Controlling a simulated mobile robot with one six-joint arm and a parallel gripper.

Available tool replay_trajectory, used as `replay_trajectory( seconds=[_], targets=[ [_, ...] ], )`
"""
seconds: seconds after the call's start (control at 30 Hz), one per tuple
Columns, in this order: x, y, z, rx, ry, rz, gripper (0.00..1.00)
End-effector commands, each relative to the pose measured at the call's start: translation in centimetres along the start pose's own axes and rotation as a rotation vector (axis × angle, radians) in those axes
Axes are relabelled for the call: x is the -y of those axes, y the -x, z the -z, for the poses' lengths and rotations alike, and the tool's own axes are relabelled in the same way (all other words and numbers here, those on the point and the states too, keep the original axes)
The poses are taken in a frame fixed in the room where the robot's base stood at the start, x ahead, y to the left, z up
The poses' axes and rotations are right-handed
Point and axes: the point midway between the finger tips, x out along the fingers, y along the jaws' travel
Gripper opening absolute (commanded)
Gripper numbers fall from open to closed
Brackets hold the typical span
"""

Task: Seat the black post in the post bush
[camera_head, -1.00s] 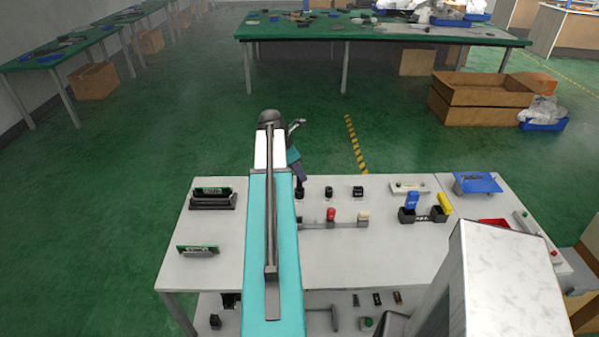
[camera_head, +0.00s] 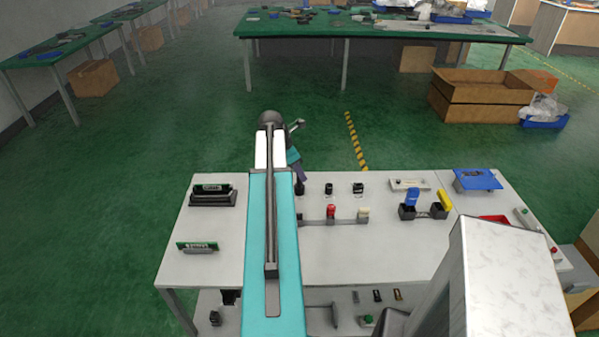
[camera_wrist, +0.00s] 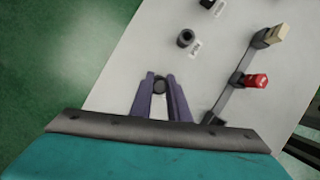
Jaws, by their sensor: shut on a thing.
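My gripper (camera_wrist: 160,98) has two purple fingers, closed on the black post (camera_wrist: 159,86), whose dark round end shows between the tips. In the head view my gripper (camera_head: 299,175) is over the table's back part, beside my arm, with a small black part at its tips. A black round bush (camera_wrist: 185,38) with a white label stands apart from and beyond the fingertips in the wrist view; it also shows in the head view (camera_head: 328,188). Whether a bush lies directly under the held post is hidden, and the lower end of the post cannot be seen.
A grey bar fixture carries a red-topped lever (camera_wrist: 256,81) and a cream-topped one (camera_wrist: 275,34), right of the gripper. Another black part (camera_head: 358,188) stands along the same row. The white table (camera_head: 380,257) is clear in front.

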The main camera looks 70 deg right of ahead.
Motion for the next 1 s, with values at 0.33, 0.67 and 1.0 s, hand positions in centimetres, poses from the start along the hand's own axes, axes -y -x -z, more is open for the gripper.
replay_trajectory(
  seconds=[0.33, 0.67, 1.0],
  targets=[
    [0.01, -0.56, 0.24, 0.0, 0.0, 0.0, 0.0],
    [0.01, -1.04, 0.45, 0.0, 0.0, 0.0, 0.0],
    [0.0, -1.01, 0.44, 0.0, 0.0, 0.0, 0.37]
  ],
)
